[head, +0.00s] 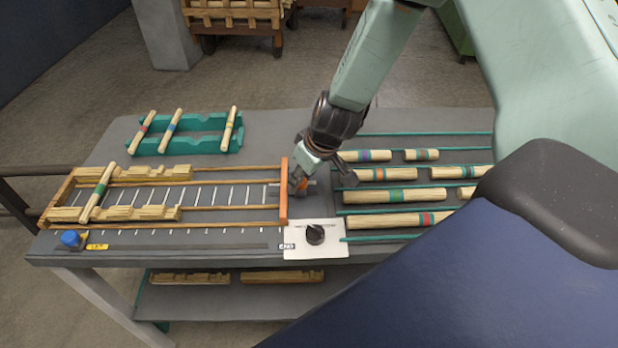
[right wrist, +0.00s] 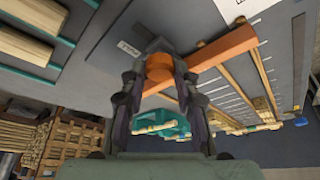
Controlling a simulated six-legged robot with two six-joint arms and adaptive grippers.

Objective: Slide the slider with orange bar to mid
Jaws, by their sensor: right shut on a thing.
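The slider's orange bar (head: 284,203) stands across the right end of the wooden rails, beside the small END label (head: 287,246). My right gripper (head: 301,187) is just right of the bar, shut on its round orange knob. The right wrist view shows the knob (right wrist: 160,68) between the two fingers, with the orange bar (right wrist: 225,47) running off to the upper right. The tick-marked scale (head: 215,194) lies left of the bar between the rails. My left gripper is not in view.
A striped spindle (head: 97,192) lies across notched wooden blocks at the left of the rails. A blue knob (head: 71,239) is at the front left. A black dial (head: 315,234) sits near the gripper. Spindles on green rails (head: 420,239) lie right; a teal rack (head: 200,148) stands behind.

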